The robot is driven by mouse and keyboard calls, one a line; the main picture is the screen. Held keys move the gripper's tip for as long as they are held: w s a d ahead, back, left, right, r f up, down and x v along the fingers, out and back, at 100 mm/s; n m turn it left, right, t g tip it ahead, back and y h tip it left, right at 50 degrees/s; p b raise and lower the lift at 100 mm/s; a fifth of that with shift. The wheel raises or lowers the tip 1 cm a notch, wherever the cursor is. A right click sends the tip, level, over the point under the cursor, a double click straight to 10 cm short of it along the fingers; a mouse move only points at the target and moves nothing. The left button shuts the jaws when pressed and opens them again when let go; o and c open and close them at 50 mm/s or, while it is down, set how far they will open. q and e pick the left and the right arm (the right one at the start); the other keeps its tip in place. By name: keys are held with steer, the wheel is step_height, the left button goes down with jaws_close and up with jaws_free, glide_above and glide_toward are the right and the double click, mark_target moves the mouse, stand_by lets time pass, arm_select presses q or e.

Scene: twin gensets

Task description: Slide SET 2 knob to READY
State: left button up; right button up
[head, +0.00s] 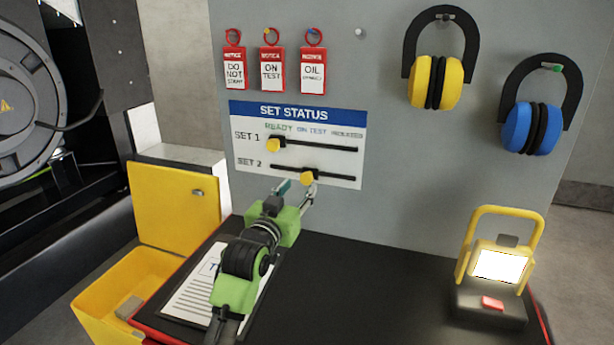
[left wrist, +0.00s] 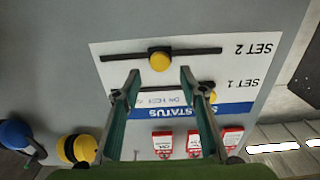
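The SET 2 knob (head: 308,177) is a yellow knob on the lower dark slot of the SET STATUS board (head: 240,150). It stands mid-slot, roughly below the ON TEST label. The SET 1 knob (head: 274,144) is at the left end of the upper slot, below READY. My left gripper (head: 297,187) is just in front of the board by the SET 2 knob. In the left wrist view the picture is upside down; my left gripper (left wrist: 160,76) is open, with the SET 2 knob (left wrist: 159,60) centred just beyond the gap between its fingertips. I cannot tell whether they touch it. My right gripper is out of view.
Red tags (head: 272,70) hang above the board. Yellow earmuffs (head: 436,82) and blue earmuffs (head: 532,128) hang to the right. A lit work lamp (head: 498,264) stands on the black table (head: 370,290). A clipboard (head: 190,295) lies under my left arm, beside an open yellow box (head: 110,290).

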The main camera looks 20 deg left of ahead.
mark_target(305, 179)
arm_select(q)
steer(key=w, duration=0.5)
steer(key=shift+w+d, duration=0.1)
steer(key=shift+w, duration=0.9)
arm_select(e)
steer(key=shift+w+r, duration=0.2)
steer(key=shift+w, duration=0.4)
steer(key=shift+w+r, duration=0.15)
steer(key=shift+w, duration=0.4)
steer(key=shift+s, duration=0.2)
